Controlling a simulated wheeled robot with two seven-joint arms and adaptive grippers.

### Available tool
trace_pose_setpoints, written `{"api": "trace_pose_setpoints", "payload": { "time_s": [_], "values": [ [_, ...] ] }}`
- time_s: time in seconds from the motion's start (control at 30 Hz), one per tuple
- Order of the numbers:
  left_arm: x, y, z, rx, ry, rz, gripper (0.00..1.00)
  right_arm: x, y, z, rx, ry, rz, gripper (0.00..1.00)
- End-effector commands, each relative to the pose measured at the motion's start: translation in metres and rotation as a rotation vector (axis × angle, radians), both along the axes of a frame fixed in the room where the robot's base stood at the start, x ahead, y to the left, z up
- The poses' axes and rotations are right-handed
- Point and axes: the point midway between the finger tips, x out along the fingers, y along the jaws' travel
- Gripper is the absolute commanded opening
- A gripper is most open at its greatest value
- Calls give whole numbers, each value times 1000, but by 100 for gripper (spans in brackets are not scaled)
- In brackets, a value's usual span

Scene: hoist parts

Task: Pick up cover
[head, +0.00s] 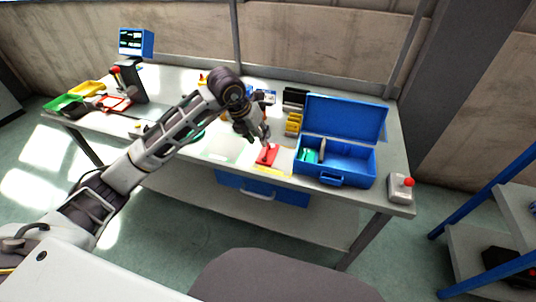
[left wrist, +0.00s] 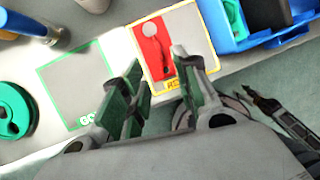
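A red flat piece (head: 266,154) lies on a yellow-outlined mat (head: 271,169) near the table's front edge, left of the blue box. The red piece also shows in the left wrist view (left wrist: 148,52), with a grey round-ended part on or beside it. I cannot tell for sure which part is the cover. My left gripper (head: 262,140) is just above the red piece. In the left wrist view its green-padded fingers (left wrist: 160,78) are apart with nothing between them, and the red piece lies beyond their tips. A dark jointed part (left wrist: 275,108) low at the right may be my right gripper.
An open blue box (head: 334,178) with parts inside stands to the right. A grey button box with a red knob (head: 401,186) sits at the right table corner. A green-outlined mat (left wrist: 78,85) and a green round part (left wrist: 12,112) lie to the left.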

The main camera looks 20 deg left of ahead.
Motion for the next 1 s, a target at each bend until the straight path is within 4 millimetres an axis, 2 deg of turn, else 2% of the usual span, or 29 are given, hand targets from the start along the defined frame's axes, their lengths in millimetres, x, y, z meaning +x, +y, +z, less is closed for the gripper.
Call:
{"api": "trace_pose_setpoints", "payload": {
  "time_s": [0.03, 0.23, 0.77, 1.0],
  "values": [
    [2, -2, -8, 0, 4, -1, 31, 0, 0, 0, 0, -1, 0, 53],
    [10, -6, -26, -1, 2, 0, 31, 5, 3, 3, 4, -10, 0, 53],
    [13, -8, -32, -1, 1, -1, 31, 5, 4, 3, 6, -7, -2, 53],
    [21, -12, -49, -2, 3, 1, 31, 5, 6, 2, 8, -5, -3, 53]
  ]
}}
